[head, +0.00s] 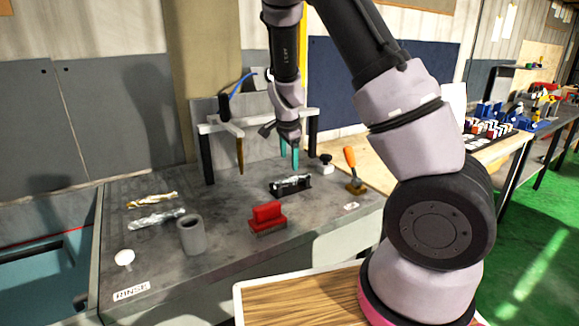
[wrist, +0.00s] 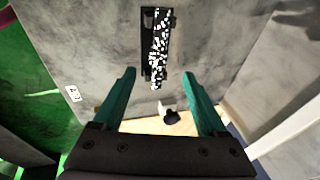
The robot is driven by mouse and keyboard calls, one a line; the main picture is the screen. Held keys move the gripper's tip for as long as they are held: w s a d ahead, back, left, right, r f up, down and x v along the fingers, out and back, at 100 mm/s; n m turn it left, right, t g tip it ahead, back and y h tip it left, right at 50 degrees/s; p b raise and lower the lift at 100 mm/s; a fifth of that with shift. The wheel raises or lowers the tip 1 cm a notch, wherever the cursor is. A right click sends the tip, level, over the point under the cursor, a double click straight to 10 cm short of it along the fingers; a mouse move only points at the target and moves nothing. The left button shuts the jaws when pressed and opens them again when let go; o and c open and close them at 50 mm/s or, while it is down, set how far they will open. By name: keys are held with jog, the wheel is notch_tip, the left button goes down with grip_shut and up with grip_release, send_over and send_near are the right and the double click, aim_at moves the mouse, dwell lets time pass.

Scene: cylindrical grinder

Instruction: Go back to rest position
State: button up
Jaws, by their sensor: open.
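My gripper (head: 289,157) has teal fingers and hangs pointing down above the grey bench, near a dark holder (head: 291,186) with a speckled black-and-white part lying in it. The wrist view shows my gripper (wrist: 160,103) with its two fingers spread wide and nothing between them. There the speckled part (wrist: 158,45) and its dark holder lie ahead of the fingertips, apart from them. My arm rises from the lower right and bends over the bench.
On the grey bench (head: 140,240) stand a red brush (head: 267,217), a grey cup (head: 191,235), an orange-handled tool (head: 351,170) and a white-based black knob (head: 325,163). A rack (head: 223,126) with hanging tools stands behind. Crumpled pieces (head: 157,219) lie at left.

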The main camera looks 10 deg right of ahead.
jog(key=shift+r, duration=0.2)
jog(key=s+d+r+n+t+y, duration=0.1)
jog(key=s+r+n+y, duration=0.15)
jog(key=s+r, duration=0.55)
jog(key=s+d+r+n+y, duration=0.1)
jog(key=s+r+n+y, duration=0.3)
jog(key=r, duration=0.8)
jog(key=s+d+r+n+t+h, duration=0.1)
jog(key=s+r, duration=0.3)
jog(key=s, duration=0.4)
jog(key=s+d+r+n+t+h, duration=0.1)
jog(key=s+r+n+h, duration=0.1)
jog(key=s, duration=0.6)
jog(key=shift+d+r+n+t, duration=0.15)
jog(key=shift+r+n+t, duration=0.15)
jog(key=shift+r+n, duration=0.4)
jog(key=shift+r+m, duration=0.15)
jog(key=shift+m, duration=0.1)
